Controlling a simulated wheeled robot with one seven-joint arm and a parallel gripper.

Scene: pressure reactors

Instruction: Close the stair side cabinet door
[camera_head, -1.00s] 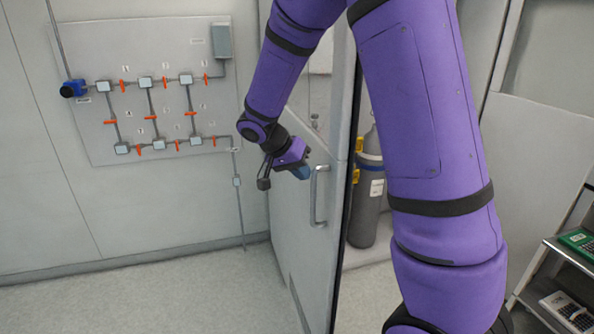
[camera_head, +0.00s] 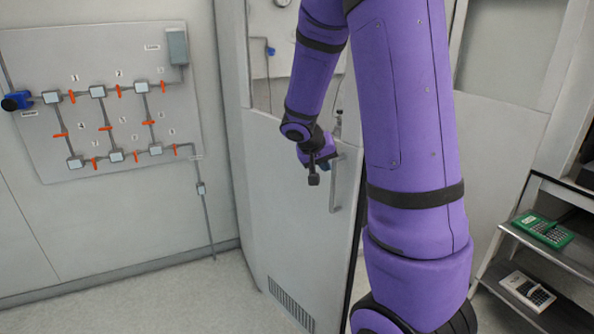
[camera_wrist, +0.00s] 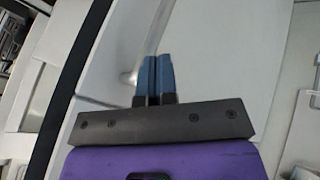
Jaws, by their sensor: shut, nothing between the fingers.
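The cabinet door (camera_head: 285,210) is a light grey panel with a window in its upper part and a vent grille near the bottom. It stands at an angle, and a dark gap shows at its right edge. A vertical bar handle (camera_head: 337,182) is on its right side. My gripper (camera_head: 326,165) is at the door face close to the handle, with its fingers partly hidden by the wrist. In the wrist view its blue fingertips (camera_wrist: 156,75) are together and empty, beside the handle bar (camera_wrist: 150,45); whether they touch the door I cannot tell.
A valve panel (camera_head: 110,110) with orange levers is on the left wall. A shelf rack (camera_head: 570,255) with a green device (camera_head: 543,229) and a white device (camera_head: 527,292) stands at right. Open floor (camera_head: 190,300) lies at front left.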

